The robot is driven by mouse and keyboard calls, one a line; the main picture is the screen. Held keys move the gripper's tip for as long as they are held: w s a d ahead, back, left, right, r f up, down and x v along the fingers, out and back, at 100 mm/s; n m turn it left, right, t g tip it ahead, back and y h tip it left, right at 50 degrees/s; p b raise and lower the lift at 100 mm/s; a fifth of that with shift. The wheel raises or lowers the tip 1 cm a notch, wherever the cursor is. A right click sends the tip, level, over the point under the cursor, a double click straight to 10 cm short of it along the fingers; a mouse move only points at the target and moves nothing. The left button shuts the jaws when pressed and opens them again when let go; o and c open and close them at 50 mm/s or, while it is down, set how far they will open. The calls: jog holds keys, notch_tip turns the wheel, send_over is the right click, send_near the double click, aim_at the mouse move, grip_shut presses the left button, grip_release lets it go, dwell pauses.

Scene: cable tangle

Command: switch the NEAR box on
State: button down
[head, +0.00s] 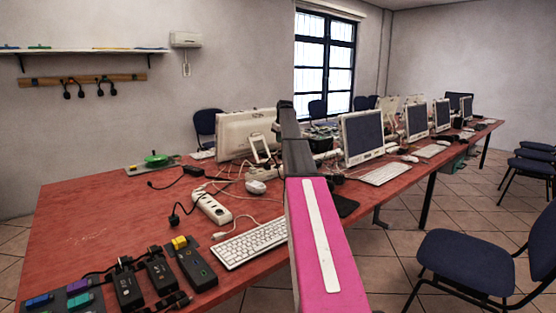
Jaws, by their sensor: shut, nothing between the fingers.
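Several black boxes lie at the table's front left corner. The left box (128,289) and the middle box (160,273) have dark plugs and cables at their far ends. The right box (197,270) has a yellow block (179,243) at its far end and a small greenish spot on top. I cannot tell which one is the near box, or read any switch position. My arm, with a pink link, reaches forward across the table to the right of the boxes. No fingers show; my gripper is not in view.
A white power strip (212,207) and loose cables lie beyond the boxes. A keyboard (250,243) lies to their right, and a dark tray with coloured pieces (63,300) to their left. Monitors line the table further back. The red table's left part (90,215) is clear.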

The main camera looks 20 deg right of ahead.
aim_at(277, 166)
jog(key=x, duration=1.2)
jog(key=shift+s+d+f, duration=0.25)
jog(key=shift+d+f, duration=0.05)
jog(key=shift+f, duration=0.05)
jog(key=shift+d+f, duration=0.1)
jog(key=shift+f, duration=0.6)
